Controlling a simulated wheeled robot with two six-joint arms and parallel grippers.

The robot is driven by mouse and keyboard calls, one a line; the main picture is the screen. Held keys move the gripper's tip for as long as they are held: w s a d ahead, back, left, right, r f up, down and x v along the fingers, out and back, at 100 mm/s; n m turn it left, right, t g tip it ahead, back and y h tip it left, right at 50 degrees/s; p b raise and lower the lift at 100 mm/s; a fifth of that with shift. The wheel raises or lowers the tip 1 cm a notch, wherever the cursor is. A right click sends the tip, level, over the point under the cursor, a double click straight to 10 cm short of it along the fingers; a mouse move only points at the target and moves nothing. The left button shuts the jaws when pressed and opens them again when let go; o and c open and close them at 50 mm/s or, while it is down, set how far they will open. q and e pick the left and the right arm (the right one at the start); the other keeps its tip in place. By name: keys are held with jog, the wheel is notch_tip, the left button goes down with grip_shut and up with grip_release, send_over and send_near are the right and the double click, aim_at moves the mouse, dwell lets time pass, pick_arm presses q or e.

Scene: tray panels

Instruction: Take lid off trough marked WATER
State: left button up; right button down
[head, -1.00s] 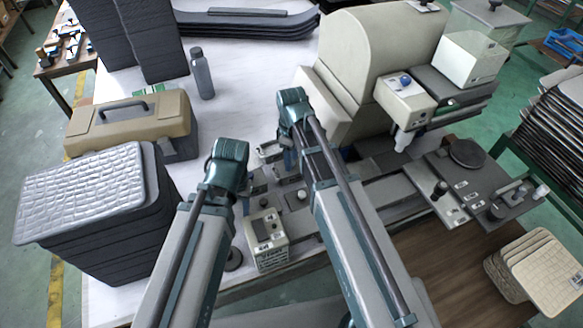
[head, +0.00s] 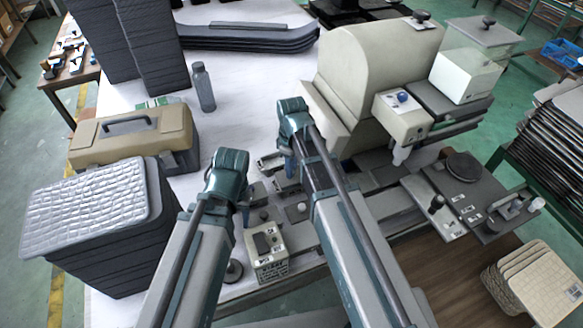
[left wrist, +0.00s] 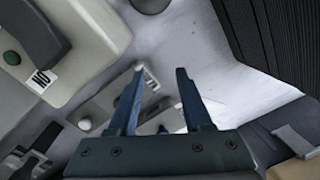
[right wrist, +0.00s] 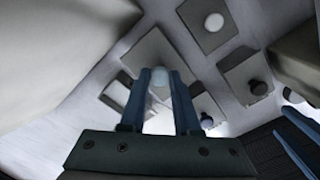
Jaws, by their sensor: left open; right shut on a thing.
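My right gripper (right wrist: 160,76) is shut on a pale round knob (right wrist: 160,78) above a grey plate-like lid (right wrist: 150,48). I cannot tell whether that lid is raised. In the head view my right gripper (head: 288,168) is mostly hidden behind its own arm. Other small lids with knobs lie around it, one with a pale knob (right wrist: 214,22) and one with a dark knob (right wrist: 260,87). My left gripper (left wrist: 155,98) is open and empty over the panel, near a grey part with a small label (left wrist: 150,78). No WATER marking is readable.
A large cream machine housing (head: 370,60) stands close behind the panel. A cream control box (head: 266,254) sits at the front. A tan toolbox (head: 165,130), a stack of grey pads (head: 95,215) and a bottle (head: 203,88) stand to the left. The white table has free room behind my left gripper.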

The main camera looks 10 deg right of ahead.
notch_tip(320, 180, up, 8)
jog(key=p, duration=0.7)
